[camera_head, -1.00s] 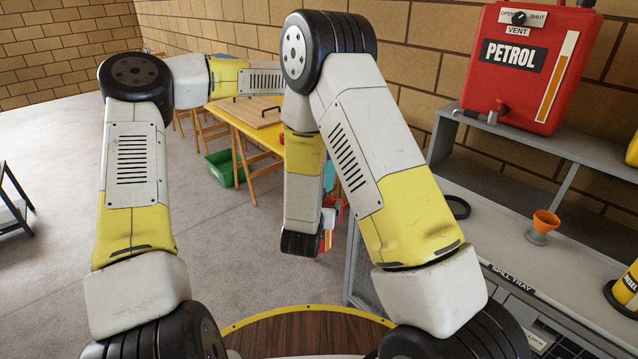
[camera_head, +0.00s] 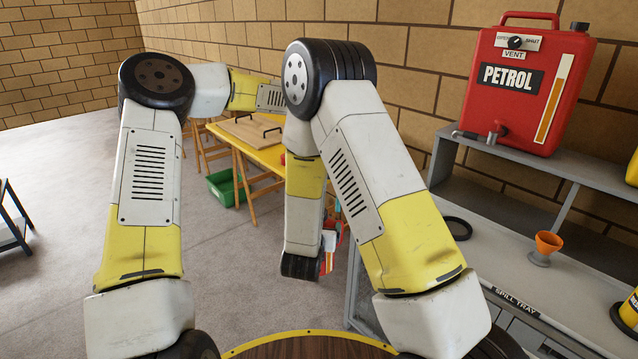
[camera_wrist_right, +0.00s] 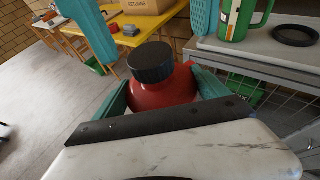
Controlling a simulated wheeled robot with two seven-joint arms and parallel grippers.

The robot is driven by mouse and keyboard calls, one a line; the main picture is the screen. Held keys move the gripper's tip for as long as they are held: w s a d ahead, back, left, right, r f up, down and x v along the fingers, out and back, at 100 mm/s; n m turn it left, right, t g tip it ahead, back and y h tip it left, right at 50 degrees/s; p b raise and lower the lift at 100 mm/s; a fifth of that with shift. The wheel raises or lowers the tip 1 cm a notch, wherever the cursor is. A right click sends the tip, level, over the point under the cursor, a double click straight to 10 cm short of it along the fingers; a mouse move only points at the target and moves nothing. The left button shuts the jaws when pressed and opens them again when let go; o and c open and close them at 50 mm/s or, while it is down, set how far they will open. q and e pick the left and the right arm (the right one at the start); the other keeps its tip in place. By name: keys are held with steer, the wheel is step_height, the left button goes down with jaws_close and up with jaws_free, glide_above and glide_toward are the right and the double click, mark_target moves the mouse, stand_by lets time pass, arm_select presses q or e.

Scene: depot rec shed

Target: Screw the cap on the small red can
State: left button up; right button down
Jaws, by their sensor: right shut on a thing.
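The small red can (camera_wrist_right: 165,92) is upright in the right wrist view, between the teal fingers of my right gripper (camera_wrist_right: 160,84), which is shut on it. The black cap (camera_wrist_right: 151,62) sits on top of the can; I cannot tell how tight it is. Two more teal fingers, of my left gripper (camera_wrist_right: 150,22), stand wide apart above and beyond the cap, open and not touching it. In the head view, my arms hide most of both grippers; a bit of the red can (camera_head: 330,248) shows beside my right wrist.
A grey shelf unit with a spill tray (camera_head: 515,300) stands at right, bearing a large red petrol container (camera_head: 525,85), an orange funnel (camera_head: 547,243) and a black ring (camera_head: 457,228). A green can (camera_wrist_right: 240,20) stands near the ring. A yellow table (camera_head: 268,160) and green crate (camera_head: 222,187) are behind.

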arm_select(q)
steer(key=n, duration=0.5)
steer(key=shift+s, duration=0.2)
steer(key=n, duration=1.2)
steer(key=shift+a+r, duration=0.1)
steer(key=shift+r, duration=0.25)
steer(key=n, duration=0.3)
steer(key=r+n, duration=0.1)
steer(key=n, duration=0.1)
steer(key=shift+w+a+n, duration=0.1)
steer(key=shift+w+n, duration=0.15)
steer(key=shift+n, duration=0.05)
steer(key=n, duration=0.3)
steer(key=r+n, duration=0.1)
steer(key=shift+w+a+n, duration=0.1)
steer(key=shift+w+n, duration=0.15)
steer(key=shift+n, duration=0.15)
steer(key=n, duration=0.2)
steer(key=r+n, duration=0.1)
steer(key=n, duration=0.1)
steer(key=shift+w+a, duration=0.15)
steer(key=shift+w, duration=0.1)
steer(key=n, duration=0.1)
steer(key=r+n, duration=0.1)
steer(key=n, duration=0.1)
steer(key=shift+w+a+n+t+h, duration=0.1)
steer(key=shift+w+n+t+h, duration=0.1)
steer(key=shift+n+t+h, duration=0.15)
steer(key=shift+f, duration=0.1)
steer(key=shift+f, duration=3.95)
